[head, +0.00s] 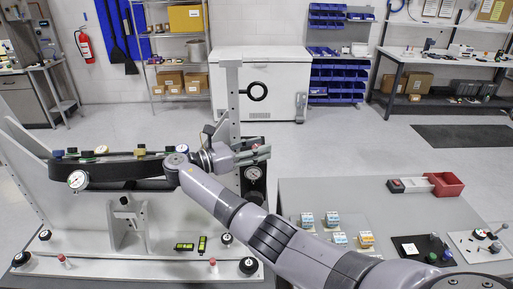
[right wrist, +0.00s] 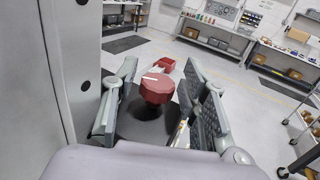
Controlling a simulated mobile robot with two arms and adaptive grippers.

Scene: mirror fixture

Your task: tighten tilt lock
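The mirror fixture has a dark oval ring (head: 120,170) and a pale upright post (head: 231,105). In the head view my right gripper (head: 250,154) is at the post, beside the right end of the ring. In the right wrist view a red faceted knob (right wrist: 158,89) with a white mark on top stands on a dark round base (right wrist: 143,126). My right gripper (right wrist: 160,95) is open, with one finger on each side of the knob. Gaps show between the fingers and the knob. The red knob is hidden in the head view. My left gripper is not in view.
A dial gauge (head: 77,181) is at the ring's left. A grey table (head: 390,205) at right holds small boxes, a red bin (head: 445,184) and knobs. Open floor lies behind.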

